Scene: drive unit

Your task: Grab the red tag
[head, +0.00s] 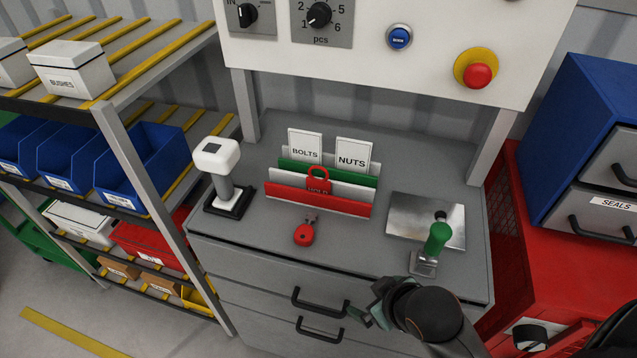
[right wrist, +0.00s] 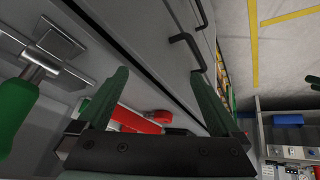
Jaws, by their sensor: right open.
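A red tag (head: 318,183) marked "HOLD", with a ring-shaped top, stands in the card rack on the grey worktop, behind the red front divider (head: 318,200). A smaller red padlock-like piece (head: 304,234) lies on the worktop in front of the rack. My right gripper (head: 366,303) is low at the worktop's front edge, right of and nearer than both red pieces. In the right wrist view its two green fingers (right wrist: 160,80) are wide apart with nothing held. Red shapes (right wrist: 140,118) show beyond them, partly hidden by the gripper. My left gripper is not in view.
A green-handled lever (head: 437,240) on a metal plate stands right of the rack, close to my right arm. A white-topped post (head: 217,165) stands at the left. White "BOLTS" (head: 304,146) and "NUTS" (head: 354,155) cards stand in the rack. Drawer handles (head: 320,303) jut out below.

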